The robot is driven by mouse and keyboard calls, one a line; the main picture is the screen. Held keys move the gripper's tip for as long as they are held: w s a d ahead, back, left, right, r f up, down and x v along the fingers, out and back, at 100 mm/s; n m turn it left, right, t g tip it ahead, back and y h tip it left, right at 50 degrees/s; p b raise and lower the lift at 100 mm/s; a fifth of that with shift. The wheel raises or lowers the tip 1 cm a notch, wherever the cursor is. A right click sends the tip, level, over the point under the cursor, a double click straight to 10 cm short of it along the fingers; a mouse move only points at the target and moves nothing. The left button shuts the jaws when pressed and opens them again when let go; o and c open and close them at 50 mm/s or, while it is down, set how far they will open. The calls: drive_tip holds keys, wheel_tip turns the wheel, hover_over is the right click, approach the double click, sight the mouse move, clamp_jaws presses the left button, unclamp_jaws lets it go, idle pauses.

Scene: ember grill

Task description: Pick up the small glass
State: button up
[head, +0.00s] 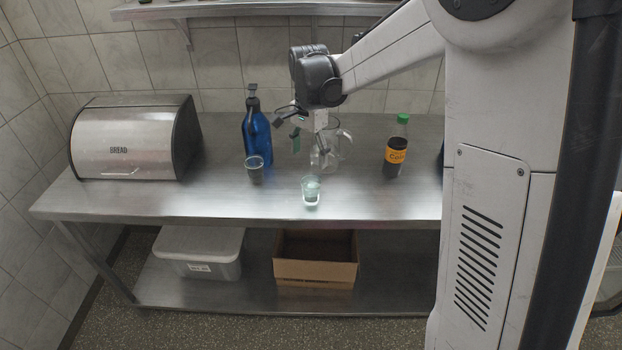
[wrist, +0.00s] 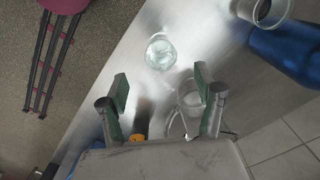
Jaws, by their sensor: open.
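The small glass (head: 311,190), clear and faintly greenish, stands on the steel table near its front edge in the head view. In the wrist view the glass (wrist: 160,52) lies just beyond the fingertips, roughly centred between them. My gripper (head: 310,150) is above the table, behind the glass in the head view. In the wrist view its green-padded fingers (wrist: 159,75) are spread apart with nothing held. The glass is apart from both fingers.
A glass jug (head: 343,137) stands behind my gripper. A bread box (head: 130,140) fills the table's left end. The tabletop around the glass is clear.

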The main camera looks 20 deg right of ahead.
sight(311, 182)
wheel_tip(311, 182, down, 9)
drive_tip(key=shift+w+d, duration=0.1)
drive_tip(key=shift+w, duration=0.05)
drive_tip(key=shift+w+d+f+p, duration=0.15)
drive_tip(key=shift+f+p, duration=0.2)
drive_tip(key=shift+f, duration=0.95)
drive_tip(key=shift+d+f+p, duration=0.1)
drive_tip(key=shift+f+p, duration=0.25)
drive_tip(key=shift+f, duration=0.9)
drive_tip(key=c, duration=1.5)
drive_tip(key=shift+o, duration=0.2)
drive_tip(key=shift+r, duration=0.2)
drive_tip(key=shift+r+b, duration=0.3)
drive_tip(key=shift+r, duration=1.15)
drive_tip(key=s+a+r+b, duration=0.1)
drive_tip(key=s+a+r, duration=0.6)
drive_tip(key=a, duration=0.1)
drive_tip(key=shift+s+a+r, duration=0.2)
drive_tip(key=shift+a+r, duration=0.15)
drive_tip(key=shift+a, duration=0.05)
